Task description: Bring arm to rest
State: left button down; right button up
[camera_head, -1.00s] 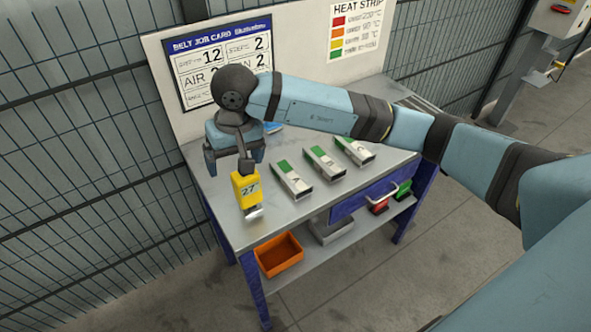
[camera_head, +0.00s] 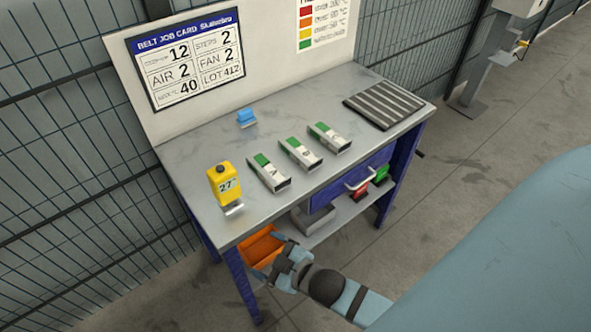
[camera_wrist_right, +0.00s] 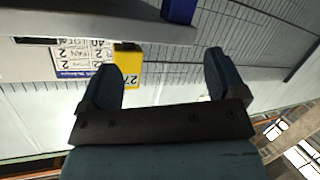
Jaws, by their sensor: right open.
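My right gripper (camera_head: 284,262) is low in front of the table's near edge, beside the orange bin on the lower shelf. In the right wrist view its two dark fingers (camera_wrist_right: 165,85) stand apart with nothing between them. The yellow device marked 27 (camera_head: 224,184) stands upright on the table's near left corner, clear of the gripper. It also shows beyond the fingers in the right wrist view (camera_wrist_right: 127,67). My left gripper is in neither view.
The metal table (camera_head: 190,160) carries several green and white blocks (camera_head: 300,153), a small blue item (camera_head: 246,117) and a dark ribbed mat (camera_head: 384,104). The orange bin (camera_head: 258,249) sits on the lower shelf, partly hidden by my gripper. Open floor lies in front and right.

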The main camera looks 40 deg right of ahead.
jog(key=s+d+f+m+g+h, duration=0.1)
jog(key=s+d+f+m+g, duration=0.1)
jog(key=s+f+m, duration=0.3)
jog(key=shift+s+d+f+g, duration=0.15)
jog(key=shift+s+f+g, duration=0.55)
jog(key=shift+s, duration=0.3)
